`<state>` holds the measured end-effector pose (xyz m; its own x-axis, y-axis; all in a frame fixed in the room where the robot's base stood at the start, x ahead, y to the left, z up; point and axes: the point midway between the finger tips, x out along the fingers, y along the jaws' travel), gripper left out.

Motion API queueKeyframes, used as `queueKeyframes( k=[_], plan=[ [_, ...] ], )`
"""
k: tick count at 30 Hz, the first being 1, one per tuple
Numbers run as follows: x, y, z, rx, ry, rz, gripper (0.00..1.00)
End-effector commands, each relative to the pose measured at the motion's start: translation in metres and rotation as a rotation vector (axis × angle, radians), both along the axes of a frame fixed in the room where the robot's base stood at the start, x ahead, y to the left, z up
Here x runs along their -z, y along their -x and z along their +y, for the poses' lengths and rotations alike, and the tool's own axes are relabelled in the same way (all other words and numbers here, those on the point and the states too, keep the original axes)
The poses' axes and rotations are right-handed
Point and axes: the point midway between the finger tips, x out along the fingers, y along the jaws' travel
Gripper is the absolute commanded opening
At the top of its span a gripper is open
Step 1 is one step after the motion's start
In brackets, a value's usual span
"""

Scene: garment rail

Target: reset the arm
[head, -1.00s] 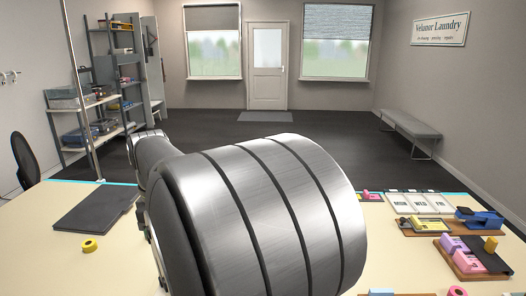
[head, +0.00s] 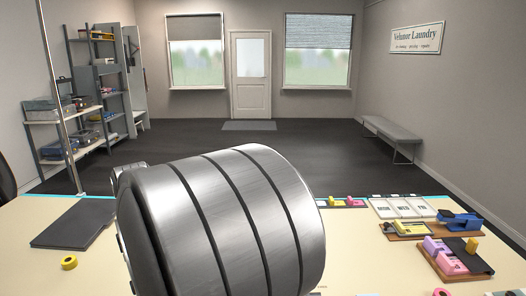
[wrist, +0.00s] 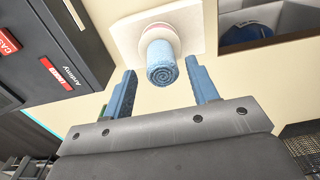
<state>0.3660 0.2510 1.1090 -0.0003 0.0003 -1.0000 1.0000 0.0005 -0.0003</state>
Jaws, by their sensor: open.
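My gripper (wrist: 162,95) shows in the wrist view with its two blue fingers spread apart and nothing held between them. Beyond the fingertips, a rolled blue cloth-like piece (wrist: 162,64) sits in a pale round holder on a white square plate (wrist: 192,28). It appears between the fingers in the picture; I cannot tell how far off it is. In the head view, my large silver arm link fills the lower middle and hides the gripper and much of the table (head: 360,255).
A dark board (head: 72,224) and yellow tape roll (head: 69,262) lie at left. A stapler-like blue tool (head: 460,219), pink and purple blocks (head: 448,258) and white day cards (head: 403,207) stand at right.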

Motion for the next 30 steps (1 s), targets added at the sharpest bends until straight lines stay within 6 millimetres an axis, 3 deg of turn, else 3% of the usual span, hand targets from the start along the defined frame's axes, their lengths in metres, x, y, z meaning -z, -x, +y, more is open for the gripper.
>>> queueKeyframes(
  k=[7,13,30],
  plan=[
    [0.007,0.0,0.0,0.0,0.0,0.0,0.54],
    [0.037,0.001,0.0,0.0,0.002,0.003,0.54],
    [-0.081,-0.001,0.0,0.0,-0.003,-0.004,0.54]
  ],
)
